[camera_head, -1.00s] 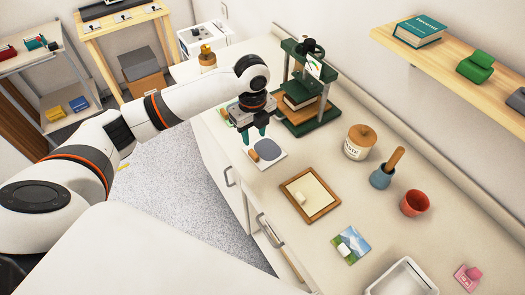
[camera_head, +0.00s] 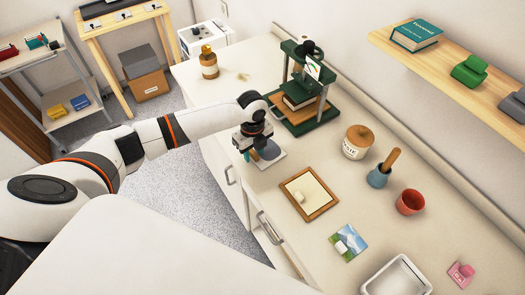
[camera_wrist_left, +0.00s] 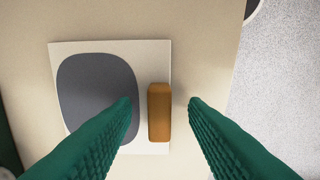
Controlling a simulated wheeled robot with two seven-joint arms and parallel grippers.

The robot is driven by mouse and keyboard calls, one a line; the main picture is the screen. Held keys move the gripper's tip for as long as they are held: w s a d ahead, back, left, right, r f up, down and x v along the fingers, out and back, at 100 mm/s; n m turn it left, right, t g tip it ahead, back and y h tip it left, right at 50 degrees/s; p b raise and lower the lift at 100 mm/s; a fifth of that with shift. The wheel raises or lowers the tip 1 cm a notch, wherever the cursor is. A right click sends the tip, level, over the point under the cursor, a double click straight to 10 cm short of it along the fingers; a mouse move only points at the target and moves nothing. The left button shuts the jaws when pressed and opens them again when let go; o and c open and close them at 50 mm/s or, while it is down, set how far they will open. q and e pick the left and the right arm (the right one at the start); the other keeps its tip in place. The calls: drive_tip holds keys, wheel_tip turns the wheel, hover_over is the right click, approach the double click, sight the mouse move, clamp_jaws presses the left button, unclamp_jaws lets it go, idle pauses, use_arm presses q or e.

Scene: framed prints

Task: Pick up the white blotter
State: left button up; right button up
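A flat white square (camera_wrist_left: 152,60), which looks like the white blotter, lies on the counter with a dark grey rounded patch (camera_wrist_left: 90,95) and an upright-set brown block (camera_wrist_left: 159,112) along one edge. In the head view the square (camera_head: 274,160) is partly covered by my left gripper (camera_head: 254,156). My left gripper is open in the left wrist view (camera_wrist_left: 159,102), its green fingers on either side of the brown block, with a gap on both sides. One finger overlaps the grey patch in view. Whether the fingertips touch the square is unclear. My right gripper is not in view.
Nearby on the counter are a wooden frame (camera_head: 324,205) with a white block, a green press (camera_head: 312,118), a lidded jar (camera_head: 353,148), a blue pot (camera_head: 378,178), a red cup (camera_head: 410,201), a landscape card (camera_head: 356,241) and a white tray (camera_head: 372,283).

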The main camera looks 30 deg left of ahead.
use_arm(q)
clamp_jaws()
